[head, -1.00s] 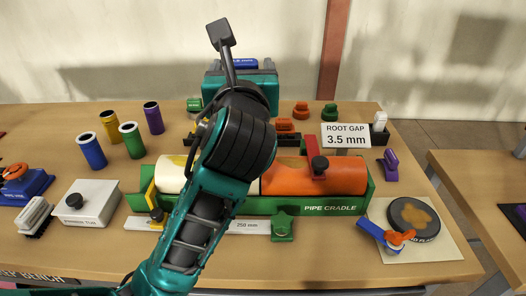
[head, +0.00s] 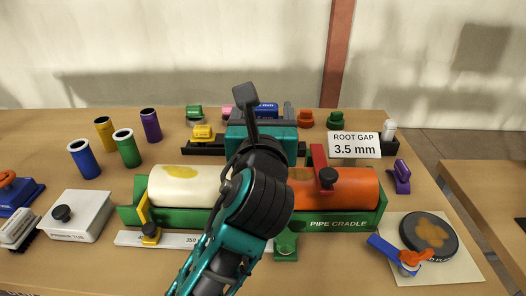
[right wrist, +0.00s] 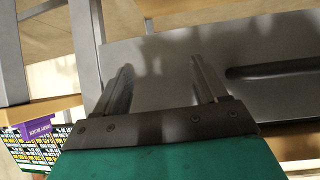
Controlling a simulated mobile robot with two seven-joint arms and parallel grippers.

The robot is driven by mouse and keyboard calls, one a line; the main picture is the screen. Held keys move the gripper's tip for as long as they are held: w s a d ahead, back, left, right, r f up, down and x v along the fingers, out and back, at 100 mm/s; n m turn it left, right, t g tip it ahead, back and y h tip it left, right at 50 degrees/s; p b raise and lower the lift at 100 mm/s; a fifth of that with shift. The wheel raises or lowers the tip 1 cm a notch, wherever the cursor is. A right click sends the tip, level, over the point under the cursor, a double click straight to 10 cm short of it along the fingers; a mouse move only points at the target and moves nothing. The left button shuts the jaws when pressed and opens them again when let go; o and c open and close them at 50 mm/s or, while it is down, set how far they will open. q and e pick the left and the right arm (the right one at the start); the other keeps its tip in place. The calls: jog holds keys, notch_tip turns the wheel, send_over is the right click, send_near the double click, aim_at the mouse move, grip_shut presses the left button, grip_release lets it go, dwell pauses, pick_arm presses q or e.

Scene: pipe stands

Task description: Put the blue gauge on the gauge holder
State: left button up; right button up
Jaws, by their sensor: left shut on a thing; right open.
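The blue gauge (head: 265,110) shows just beyond my left gripper (head: 263,116), which is shut on it. The gripper's body and arm hide most of the gauge's lower part. The gripper is behind the pipe cradle, in front of the back row of gauges. A long dark rack (head: 192,149), apparently the gauge holder, lies behind the pipe. A yellow gauge (head: 203,133) stands on its left part, and my gripper hides its middle. My right gripper (right wrist: 165,85) shows only in the right wrist view, open, with nothing between its fingers.
The green pipe cradle (head: 335,224) holds a cream pipe (head: 185,186) and an orange pipe (head: 352,188). A root gap sign (head: 354,146) stands right of my left gripper.

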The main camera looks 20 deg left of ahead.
pick_arm(q)
notch_tip(320, 180, down, 6)
jog(key=shift+r+b, duration=0.1)
jog(key=shift+b, duration=0.85)
jog(key=shift+f, duration=0.55)
jog(key=o, duration=1.2)
